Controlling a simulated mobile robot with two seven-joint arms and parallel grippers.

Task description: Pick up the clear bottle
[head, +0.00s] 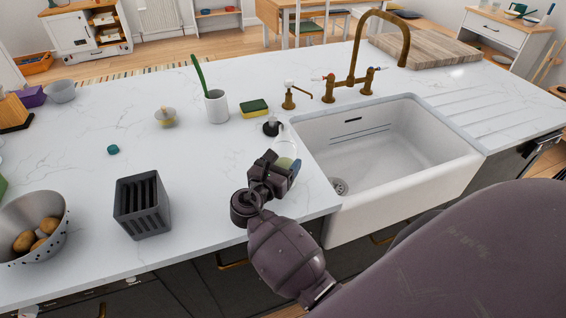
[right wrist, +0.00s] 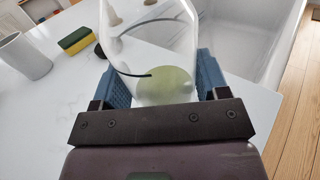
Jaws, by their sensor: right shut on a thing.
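The clear bottle (head: 286,147) stands at the left edge of the sink, with a black pump top and some greenish liquid low inside. My right gripper (head: 283,165) is shut on it, and the gripper hides part of the bottle in the head view. In the right wrist view the clear bottle (right wrist: 155,45) sits between the two blue finger pads of the right gripper (right wrist: 165,85). I cannot tell whether its base touches the counter. My left gripper is not in view.
The white sink (head: 375,150) with a brass faucet (head: 355,75) lies right of the bottle. A yellow-green sponge (head: 254,108), a white cup (head: 216,106) and a dark slotted holder (head: 142,205) stand left on the marble counter (head: 90,180). A colander (head: 50,210) holds potatoes.

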